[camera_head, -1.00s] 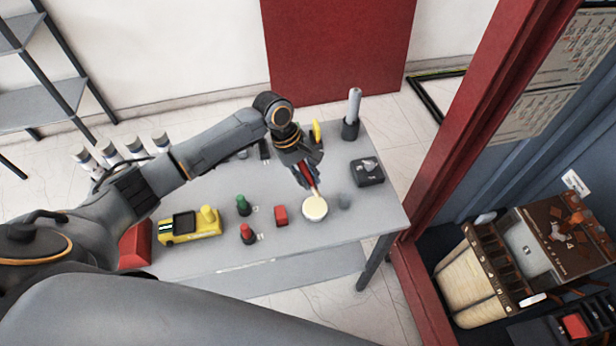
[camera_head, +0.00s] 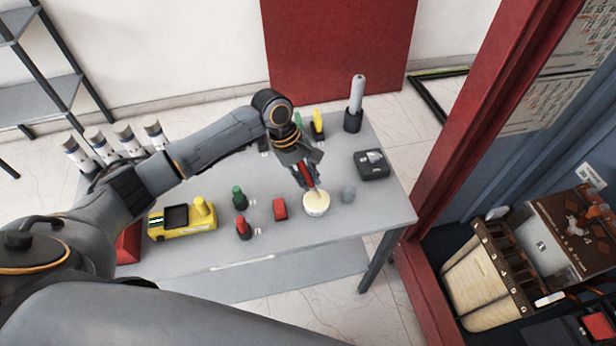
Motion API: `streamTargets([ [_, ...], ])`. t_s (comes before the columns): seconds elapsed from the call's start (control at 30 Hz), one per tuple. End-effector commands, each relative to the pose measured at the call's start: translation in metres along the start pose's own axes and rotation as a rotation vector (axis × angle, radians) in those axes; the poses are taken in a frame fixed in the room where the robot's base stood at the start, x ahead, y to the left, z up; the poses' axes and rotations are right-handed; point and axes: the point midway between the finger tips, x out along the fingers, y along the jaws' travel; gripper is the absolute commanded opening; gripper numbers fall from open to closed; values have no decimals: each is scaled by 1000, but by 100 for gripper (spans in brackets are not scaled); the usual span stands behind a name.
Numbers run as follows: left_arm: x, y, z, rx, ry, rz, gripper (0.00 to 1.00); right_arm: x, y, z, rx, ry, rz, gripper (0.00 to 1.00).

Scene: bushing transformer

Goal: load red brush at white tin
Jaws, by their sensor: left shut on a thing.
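The white tin (camera_head: 316,204) stands near the front right of the grey table, with a pale, cream-coloured inside. My left gripper (camera_head: 306,177) is above the tin, pointing down, shut on the red brush (camera_head: 311,181). The brush is tilted slightly, and its lower end is at the tin's opening. I cannot tell how deep the tip reaches into it. The gripper fingers hide part of the brush handle. My right gripper is not in view.
A red frame post (camera_head: 470,130) stands right.

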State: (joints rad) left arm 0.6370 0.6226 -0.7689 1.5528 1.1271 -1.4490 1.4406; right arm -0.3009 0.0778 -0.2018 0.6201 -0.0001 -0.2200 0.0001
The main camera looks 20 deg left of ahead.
Motion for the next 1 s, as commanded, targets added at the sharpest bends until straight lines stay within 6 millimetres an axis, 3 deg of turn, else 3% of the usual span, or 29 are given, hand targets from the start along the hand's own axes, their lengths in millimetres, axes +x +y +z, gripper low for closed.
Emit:
streamTargets([
  [1.0,7,-2,-2,-1,-1,1,0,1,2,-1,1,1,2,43],
])
